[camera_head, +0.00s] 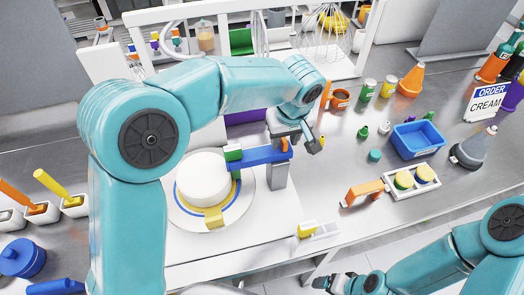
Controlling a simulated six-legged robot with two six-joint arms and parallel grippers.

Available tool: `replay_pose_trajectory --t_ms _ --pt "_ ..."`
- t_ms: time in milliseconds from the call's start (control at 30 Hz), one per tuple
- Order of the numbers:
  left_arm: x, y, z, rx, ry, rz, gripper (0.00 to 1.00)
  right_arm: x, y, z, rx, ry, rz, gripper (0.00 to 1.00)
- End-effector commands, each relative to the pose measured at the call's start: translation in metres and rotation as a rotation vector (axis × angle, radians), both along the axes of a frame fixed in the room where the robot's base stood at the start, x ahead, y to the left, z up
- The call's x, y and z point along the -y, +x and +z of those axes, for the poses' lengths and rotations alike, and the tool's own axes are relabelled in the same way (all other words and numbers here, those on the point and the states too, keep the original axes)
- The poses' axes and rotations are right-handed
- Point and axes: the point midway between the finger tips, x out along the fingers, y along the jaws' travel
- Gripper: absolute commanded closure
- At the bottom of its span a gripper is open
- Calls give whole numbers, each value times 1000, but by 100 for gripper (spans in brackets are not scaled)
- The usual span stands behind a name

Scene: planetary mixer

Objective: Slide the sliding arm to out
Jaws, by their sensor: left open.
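The sliding arm looks to be the blue horizontal bar (258,156) on a grey post (278,176). A green block (233,154) is at its left end and a small orange piece (284,145) is near its right end. The bar reaches left over the edge of a white round cake (203,180) on a turntable. My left gripper (301,142) is open just above the bar's right end, beside the orange piece; I cannot tell if it touches. My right gripper (346,284) is low at the bottom edge, apart from the bar; its jaws are unclear.
An orange-handled holder (365,192) and a blue bin (418,140) stand to the right. A small yellow-and-white piece (316,231) lies near the front edge. Bottles and jars stand at the back right. My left arm crosses above the cake.

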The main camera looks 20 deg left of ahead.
Motion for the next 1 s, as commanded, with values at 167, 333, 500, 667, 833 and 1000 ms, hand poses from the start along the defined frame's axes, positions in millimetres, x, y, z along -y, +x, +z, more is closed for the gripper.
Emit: replay_pose_trajectory --t_ms 167,333,500,667,833,1000 --pt "0 0 1 0 0 0 99 0 0 1 0 0 0 19" --pt "0 0 0 0 1 0 100 0 0 0 0 0 0 19" --pt "2 2 0 0 1 0 100 0 0 2 0 0 0 19" --pt "7 6 1 1 2 0 100 0 0 5 0 0 0 19" --pt "13 10 0 2 2 0 100 0 0 7 0 0 0 19" --pt "19 14 0 2 2 0 100 0 0 10 0 0 0 19"
